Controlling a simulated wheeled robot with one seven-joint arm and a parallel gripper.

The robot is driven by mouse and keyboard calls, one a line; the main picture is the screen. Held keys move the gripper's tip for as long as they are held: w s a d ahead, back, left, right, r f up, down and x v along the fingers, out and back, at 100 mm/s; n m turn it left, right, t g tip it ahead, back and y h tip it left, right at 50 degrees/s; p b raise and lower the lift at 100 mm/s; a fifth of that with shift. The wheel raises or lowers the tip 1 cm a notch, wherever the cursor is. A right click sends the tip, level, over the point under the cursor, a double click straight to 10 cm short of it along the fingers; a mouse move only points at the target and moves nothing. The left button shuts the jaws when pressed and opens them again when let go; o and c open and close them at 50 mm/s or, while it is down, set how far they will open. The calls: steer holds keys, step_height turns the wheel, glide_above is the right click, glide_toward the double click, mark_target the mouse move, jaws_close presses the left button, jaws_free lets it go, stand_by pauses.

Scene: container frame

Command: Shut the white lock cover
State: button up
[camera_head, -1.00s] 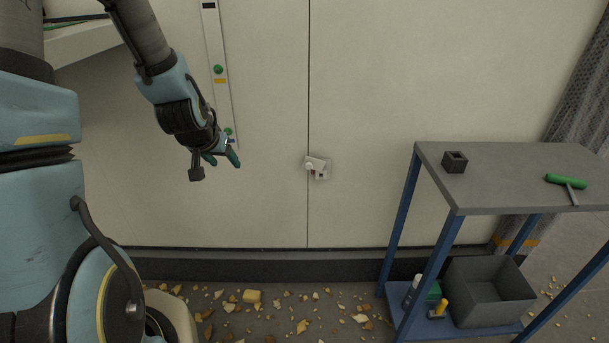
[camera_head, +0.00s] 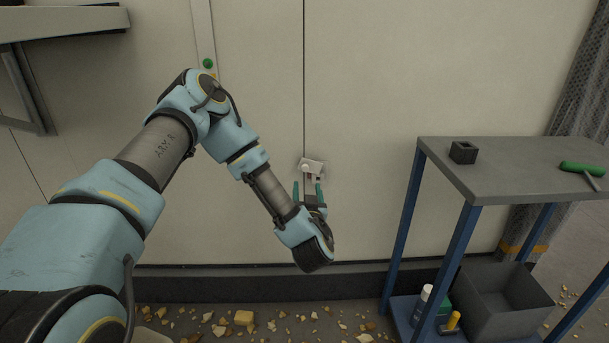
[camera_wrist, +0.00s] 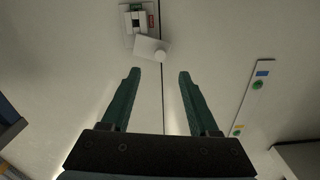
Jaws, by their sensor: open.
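The white lock cover (camera_head: 316,168) is a small tilted plate on the pale wall panel, beside the vertical seam. A round white knob (camera_head: 305,167) sits at its left end. In the wrist view the cover (camera_wrist: 147,46) stands askew and apart from the lock body (camera_wrist: 127,20), whose dark and red inner parts are exposed. My gripper (camera_head: 308,186) is open and empty, its two green fingers pointing up just below the cover. In the wrist view the gripper (camera_wrist: 159,73) has the cover and knob just beyond the fingertips, with no clear contact. In the head view my fingers partly hide the lock body.
A blue-legged table (camera_head: 530,160) stands at the right, with a dark block (camera_head: 463,152) and a green-handled tool (camera_head: 582,169) on top. A grey bin (camera_head: 500,297) and bottles are on its lower shelf. Crumbled debris (camera_head: 244,318) lies on the floor below the wall.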

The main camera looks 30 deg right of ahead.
mark_target(305, 169)
steer(key=x, duration=1)
steer(key=shift+w, duration=0.1)
jaws_close()
stand_by(0.3)
